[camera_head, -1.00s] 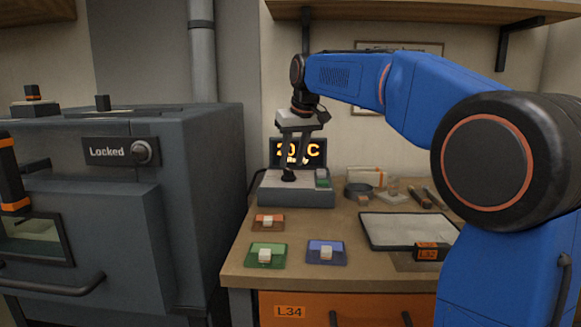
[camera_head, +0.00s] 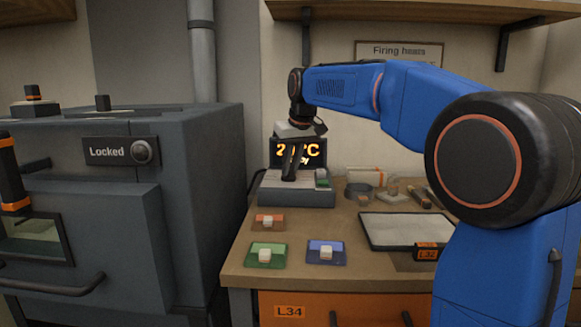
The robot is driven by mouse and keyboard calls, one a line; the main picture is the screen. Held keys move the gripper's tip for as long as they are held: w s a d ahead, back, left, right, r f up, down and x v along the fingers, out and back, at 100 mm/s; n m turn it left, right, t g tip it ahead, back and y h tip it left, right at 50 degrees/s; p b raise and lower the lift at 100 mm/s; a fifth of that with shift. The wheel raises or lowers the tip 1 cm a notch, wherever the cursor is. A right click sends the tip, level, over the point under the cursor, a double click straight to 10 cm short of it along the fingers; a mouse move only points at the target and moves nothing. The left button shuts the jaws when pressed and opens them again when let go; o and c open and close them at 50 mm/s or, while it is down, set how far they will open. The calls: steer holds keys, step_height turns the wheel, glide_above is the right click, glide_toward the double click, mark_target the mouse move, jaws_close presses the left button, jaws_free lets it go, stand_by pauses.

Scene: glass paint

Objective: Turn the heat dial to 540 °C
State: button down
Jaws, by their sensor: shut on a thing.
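The heat controller (camera_head: 297,196) is a grey box on the wooden bench, at the back left. Its dark display (camera_head: 316,147) stands behind it with orange figures; my gripper covers part of them, and a "2" and a "C" show. My gripper (camera_head: 290,178) points down at the top of the box and is shut on the heat dial. The dial itself is hidden between the fingers, so its pointer cannot be read. A green switch (camera_head: 322,183) sits on the right of the box.
A dark kiln (camera_head: 180,190) marked "Locked" stands at the left. Orange (camera_head: 268,222), green (camera_head: 266,256) and blue (camera_head: 326,253) pads lie in front of the controller. A tray (camera_head: 405,230) lies at the right. A shelf (camera_head: 400,10) and a "Firing heats" sign (camera_head: 399,52) are above.

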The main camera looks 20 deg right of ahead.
steer(key=shift+w+d+n+g+y, duration=0.15)
steer(key=shift+n+y, duration=0.2)
steer(key=shift+n, duration=0.6)
steer(key=shift+s+d+n+g+y, duration=0.1)
steer(key=shift+n+g+y, duration=0.15)
steer(key=shift+n, duration=0.75)
steer(key=shift+w+d+n+g+y, duration=0.1)
steer(key=shift+n+y, duration=0.3)
steer(key=shift+n, duration=0.55)
steer(key=c, duration=1.7)
jaws_free()
steer(key=v, duration=1.7)
steer(key=shift+r, duration=0.2)
